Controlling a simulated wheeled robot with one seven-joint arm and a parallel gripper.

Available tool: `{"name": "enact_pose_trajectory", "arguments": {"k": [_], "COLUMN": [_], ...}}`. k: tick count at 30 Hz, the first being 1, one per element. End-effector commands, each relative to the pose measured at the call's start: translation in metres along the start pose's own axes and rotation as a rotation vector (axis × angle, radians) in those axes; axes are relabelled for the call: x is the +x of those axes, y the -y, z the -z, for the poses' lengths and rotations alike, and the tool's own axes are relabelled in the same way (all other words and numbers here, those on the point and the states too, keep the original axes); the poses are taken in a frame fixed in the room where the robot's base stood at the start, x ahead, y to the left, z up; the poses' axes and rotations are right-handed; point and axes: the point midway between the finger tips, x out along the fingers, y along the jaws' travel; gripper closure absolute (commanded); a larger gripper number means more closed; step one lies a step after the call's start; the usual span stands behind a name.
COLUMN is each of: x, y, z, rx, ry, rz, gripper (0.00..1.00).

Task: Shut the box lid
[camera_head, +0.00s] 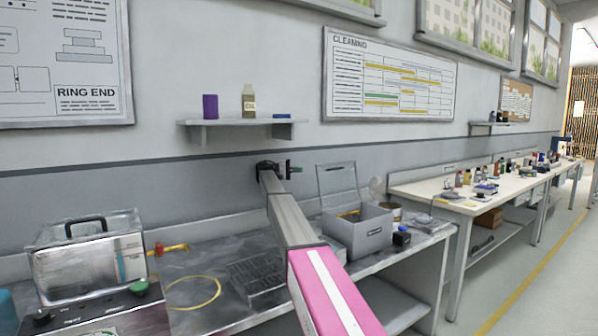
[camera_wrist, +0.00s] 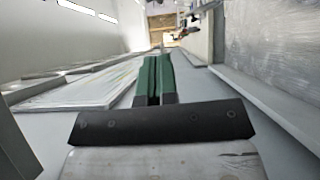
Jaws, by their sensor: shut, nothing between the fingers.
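The grey box (camera_head: 358,234) stands on the metal bench (camera_head: 190,262), to the right of my arm. Its lid (camera_head: 338,184) is raised, standing nearly upright at the back of the box. Something yellow shows inside the box. My gripper (camera_head: 295,169) is above the bench, to the left of the lid and near the wall. It appears apart from the lid. In the wrist view my gripper (camera_wrist: 154,75) has its green fingers together with nothing between them. The wrist view does not show the box clearly. My arm hides part of the bench.
A metal ultrasonic-like tank (camera_head: 90,262) with a black handle stands at the left. A yellow ring (camera_head: 193,293) and a wire rack (camera_head: 256,277) lie on the bench. A small dark blue item (camera_head: 402,237) sits right of the box. A wall shelf (camera_head: 240,124) hangs above.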

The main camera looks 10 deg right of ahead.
Motion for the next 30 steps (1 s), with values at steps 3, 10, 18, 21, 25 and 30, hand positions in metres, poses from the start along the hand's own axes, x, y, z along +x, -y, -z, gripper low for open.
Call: {"name": "enact_pose_trajectory", "arguments": {"k": [3,10,18,21,25,30], "x": [0.024,0.067,0.093,0.098,0.1,0.1], "y": [0.0,0.0,0.0,0.0,0.0,0.0], "z": [-0.002,-0.001,-0.024,-0.027,-0.029,-0.028], "rx": [0.0,0.0,0.0,0.0,-0.001,-0.001], "ry": [0.001,0.001,-0.001,-0.001,-0.001,-0.001], "rz": [0.001,0.001,0.001,0.001,0.0,0.0], "gripper": [1.0,1.0,1.0,1.0,1.0,1.0]}}
